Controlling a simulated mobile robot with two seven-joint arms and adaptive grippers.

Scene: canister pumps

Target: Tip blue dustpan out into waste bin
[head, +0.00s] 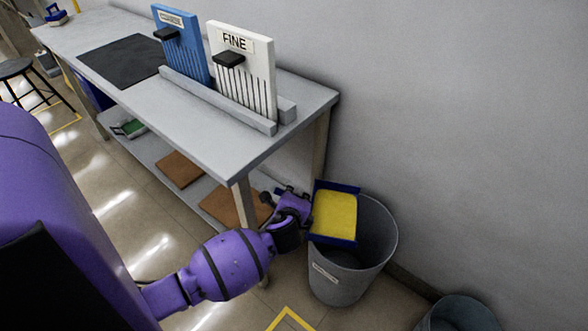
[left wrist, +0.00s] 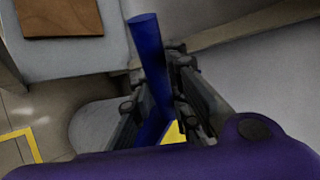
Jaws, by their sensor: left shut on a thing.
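The blue dustpan (head: 334,239) is over the left part of the waste bin's mouth in the head view, with a yellow layer (head: 335,215) covering its inside. The grey waste bin (head: 345,285) stands on the floor by the wall and carries a small label. My left gripper (head: 298,208) is shut on the dustpan's handle, at the pan's left side. In the left wrist view the blue handle (left wrist: 147,40) runs between the two fingers (left wrist: 155,100), and a bit of yellow shows below. How far the pan is tilted is hard to tell. My right gripper is not seen.
A grey workbench (head: 215,140) stands at the left, its corner close to my left arm. On it are a blue board (head: 180,45), a white board marked FINE (head: 243,75) and a dark mat (head: 120,62). A second round container (head: 460,315) stands at the lower right.

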